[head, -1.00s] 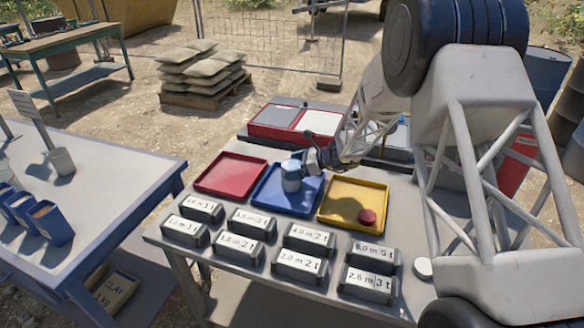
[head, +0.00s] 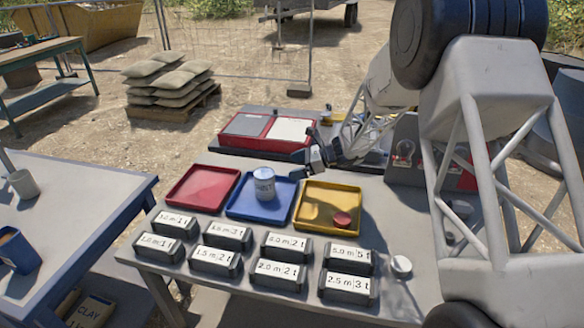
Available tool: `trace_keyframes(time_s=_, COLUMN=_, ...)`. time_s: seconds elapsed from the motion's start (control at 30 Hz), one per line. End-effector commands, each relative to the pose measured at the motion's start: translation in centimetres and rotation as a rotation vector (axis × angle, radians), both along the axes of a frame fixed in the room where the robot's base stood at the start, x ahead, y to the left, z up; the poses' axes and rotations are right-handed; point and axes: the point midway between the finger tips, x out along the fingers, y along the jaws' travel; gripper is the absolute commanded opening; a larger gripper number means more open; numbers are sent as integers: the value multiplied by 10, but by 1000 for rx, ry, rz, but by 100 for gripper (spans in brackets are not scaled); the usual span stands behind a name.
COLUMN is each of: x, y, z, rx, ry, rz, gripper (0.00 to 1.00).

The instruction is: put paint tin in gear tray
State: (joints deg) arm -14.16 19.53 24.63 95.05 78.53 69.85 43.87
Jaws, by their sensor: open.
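A pale tin with dark lettering (head: 265,185), which looks like the paint tin, stands upright in the blue tray (head: 237,207). Its lettering is too small to read surely. The blue tray sits between a red tray (head: 196,192) and a yellow tray (head: 352,196). No label shows which is the gear tray. My gripper (head: 316,146) is open and empty, above and behind the right part of the blue tray, apart from the tin.
Several labelled blocks (head: 277,275) stand in front of the trays. A red-framed case (head: 262,131) lies behind them. A white round piece (head: 401,266) is at the right. A second table (head: 90,190) stands left.

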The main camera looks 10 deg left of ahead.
Motion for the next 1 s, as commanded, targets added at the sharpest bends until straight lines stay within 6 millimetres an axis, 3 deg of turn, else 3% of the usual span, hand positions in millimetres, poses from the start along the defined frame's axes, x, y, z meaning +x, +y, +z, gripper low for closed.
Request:
trace_keyframes(time_s=0.77, x=0, y=0, z=0, rx=0, ry=-1, rz=1, gripper=100)
trace_keyframes(time_s=1.0, x=-8, y=-8, z=13, rx=-17, ry=-33, rz=19, gripper=100)
